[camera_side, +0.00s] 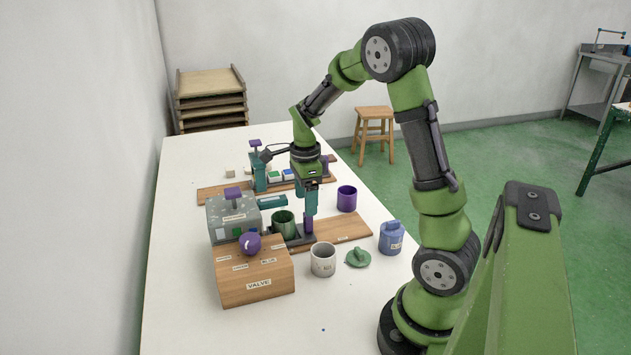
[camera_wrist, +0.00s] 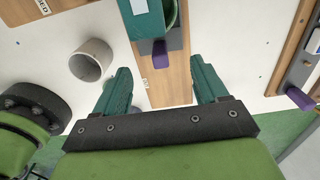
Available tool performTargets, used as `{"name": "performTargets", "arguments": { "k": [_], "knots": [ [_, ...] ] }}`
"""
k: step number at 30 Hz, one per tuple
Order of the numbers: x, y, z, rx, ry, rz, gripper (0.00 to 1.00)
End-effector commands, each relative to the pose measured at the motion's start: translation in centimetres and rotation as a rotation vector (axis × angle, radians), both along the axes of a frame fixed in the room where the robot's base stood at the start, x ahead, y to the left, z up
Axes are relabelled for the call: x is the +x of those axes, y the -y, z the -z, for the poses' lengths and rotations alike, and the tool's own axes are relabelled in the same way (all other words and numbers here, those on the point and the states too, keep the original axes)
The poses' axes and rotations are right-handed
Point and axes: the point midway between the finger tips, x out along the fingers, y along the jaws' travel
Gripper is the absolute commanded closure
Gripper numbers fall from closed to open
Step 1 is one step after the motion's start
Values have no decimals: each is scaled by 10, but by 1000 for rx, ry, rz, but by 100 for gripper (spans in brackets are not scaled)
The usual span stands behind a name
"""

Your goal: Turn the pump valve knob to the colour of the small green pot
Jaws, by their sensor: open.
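The valve is a wooden box (camera_side: 256,283) labelled VALVE at the front left of the table in the side view. A round purple knob (camera_side: 250,243) stands on its top, among small colour labels; one reads BLUE. A pale mark shows on the knob, but I cannot tell which label it points at. My gripper (camera_side: 310,207) points down right of the green pot, apart from the knob. In the wrist view its fingers (camera_wrist: 162,88) are spread with nothing held between them.
A grey speckled box (camera_side: 232,222) with a purple handle stands behind the valve. The table front is mostly clear.

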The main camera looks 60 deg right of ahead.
Motion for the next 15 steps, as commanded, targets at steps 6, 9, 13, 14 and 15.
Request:
{"name": "performTargets", "arguments": {
  "k": [6, 9, 13, 14, 15],
  "knots": [
    [-2, 0, 46, 1, -6, 2, 27],
    [-2, 0, 66, 2, -6, 2, 27],
    [-13, 14, 74, 0, 0, 8, 27],
    [-17, 19, 74, 0, 0, 8, 27],
    [-23, 24, 73, 0, 0, 8, 27]
  ]
}}
